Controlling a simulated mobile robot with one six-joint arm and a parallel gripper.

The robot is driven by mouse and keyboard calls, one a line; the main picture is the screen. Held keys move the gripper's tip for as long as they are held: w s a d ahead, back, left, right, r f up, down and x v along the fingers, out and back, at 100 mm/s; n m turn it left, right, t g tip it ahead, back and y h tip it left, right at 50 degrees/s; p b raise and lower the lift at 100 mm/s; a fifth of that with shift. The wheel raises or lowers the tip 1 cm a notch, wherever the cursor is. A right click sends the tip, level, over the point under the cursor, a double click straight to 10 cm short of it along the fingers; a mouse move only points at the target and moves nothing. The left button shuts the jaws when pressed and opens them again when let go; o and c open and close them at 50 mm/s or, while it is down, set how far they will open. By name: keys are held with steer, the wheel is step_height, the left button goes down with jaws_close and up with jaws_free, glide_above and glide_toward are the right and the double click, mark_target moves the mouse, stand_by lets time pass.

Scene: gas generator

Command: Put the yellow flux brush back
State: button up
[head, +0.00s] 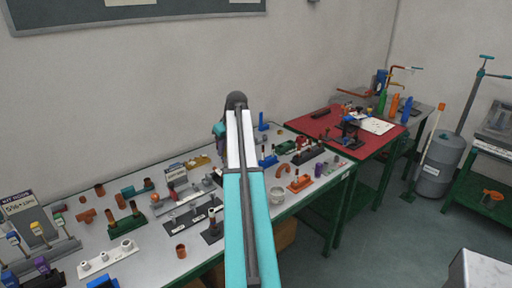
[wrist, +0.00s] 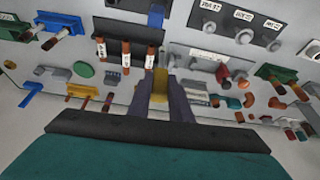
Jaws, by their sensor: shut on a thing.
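My gripper (wrist: 160,98) shows in the wrist view with its two dark fingers shut on a yellow thing (wrist: 160,82), which looks like the yellow flux brush. Only a short yellow part shows between the fingers; the rest is hidden. The gripper is over the grey workbench, and its height above the surface is hard to tell. In the head view my own arm hides the gripper and what it holds.
The workbench (head: 150,265) is crowded with small racks and fittings. A green rack of copper stubs (head: 122,222) and a loose copper cap (head: 181,251) stand left of my arm.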

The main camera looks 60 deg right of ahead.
steer(key=s+d, duration=0.9)
steer(key=d, duration=0.1)
steer(key=shift+f+m, duration=0.3)
steer(key=shift+f, duration=0.1)
steer(key=shift+f, duration=0.1)
steer(key=shift+f+b, duration=0.8)
steer(key=shift+f, duration=1.4)
steer(key=shift+f+b, duration=0.9)
steer(key=shift+f, duration=1.85)
steer(key=o, duration=1)
steer(key=shift+c, duration=0.2)
steer(key=shift+r, duration=0.15)
